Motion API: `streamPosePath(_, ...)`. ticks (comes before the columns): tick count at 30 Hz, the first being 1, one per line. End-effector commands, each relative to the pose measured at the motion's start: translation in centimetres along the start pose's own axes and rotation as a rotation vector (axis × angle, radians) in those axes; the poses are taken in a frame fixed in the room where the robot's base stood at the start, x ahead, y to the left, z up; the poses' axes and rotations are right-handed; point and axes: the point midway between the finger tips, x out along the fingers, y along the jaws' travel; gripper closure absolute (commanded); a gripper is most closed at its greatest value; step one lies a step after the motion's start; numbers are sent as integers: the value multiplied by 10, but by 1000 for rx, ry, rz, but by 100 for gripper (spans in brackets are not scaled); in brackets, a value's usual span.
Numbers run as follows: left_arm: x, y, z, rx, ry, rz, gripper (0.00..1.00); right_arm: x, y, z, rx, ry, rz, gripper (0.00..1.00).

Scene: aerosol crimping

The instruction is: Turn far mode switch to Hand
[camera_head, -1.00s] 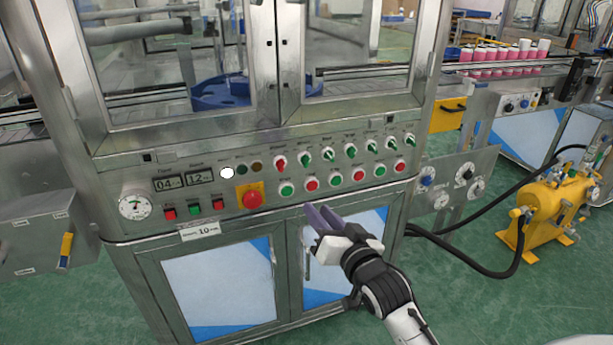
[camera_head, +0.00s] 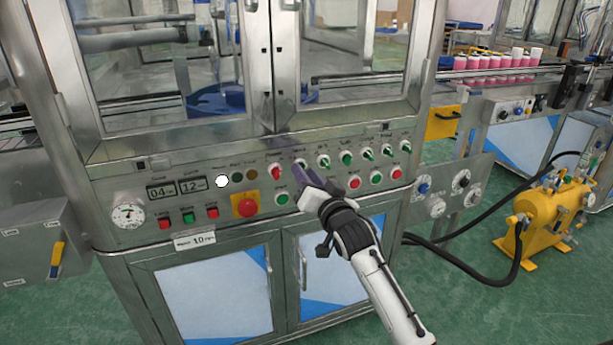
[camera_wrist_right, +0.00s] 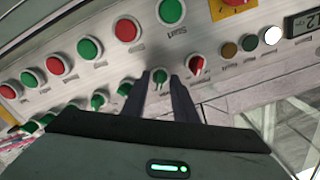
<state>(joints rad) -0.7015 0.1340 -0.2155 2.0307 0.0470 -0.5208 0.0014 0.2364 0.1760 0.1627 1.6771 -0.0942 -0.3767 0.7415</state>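A row of rotary switches runs along the sloped steel panel (camera_head: 130,185). The leftmost has a red knob (camera_head: 276,172); the others have green knobs, such as this green switch (camera_head: 346,158). I cannot read which is the far mode switch. My right gripper (camera_head: 297,175) is at the panel, by the green switch beside the red one. In the right wrist view, its two dark fingers (camera_wrist_right: 160,80) are apart, with that green switch (camera_wrist_right: 160,75) between their tips. I cannot tell whether they touch it. My left gripper is not in view.
Red and green push buttons, such as this red button (camera_head: 355,181), sit below the switches. A red emergency stop (camera_head: 246,207) on a yellow plate is to the left. A yellow pump (camera_head: 548,215) with black hoses stands on the floor at right.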

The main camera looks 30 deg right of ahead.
Motion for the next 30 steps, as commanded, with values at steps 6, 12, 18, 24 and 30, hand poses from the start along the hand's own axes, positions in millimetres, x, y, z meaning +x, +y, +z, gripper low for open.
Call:
streamPosePath(6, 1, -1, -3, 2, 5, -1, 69, 0, 0, 0, 0, 0, 0, 83)
streamPosePath(12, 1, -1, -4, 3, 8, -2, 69, 0, 0, 0, 0, 0, 0, 100)
streamPosePath(18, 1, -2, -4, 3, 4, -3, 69, 0, 0, 0, -11, 0, 0, 100)
streamPosePath(24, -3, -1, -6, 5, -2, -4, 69, 0, -1, -2, -77, -1, 0, 100)
streamPosePath(30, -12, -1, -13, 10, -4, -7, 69, 0, -1, -3, -218, -1, 1, 100)
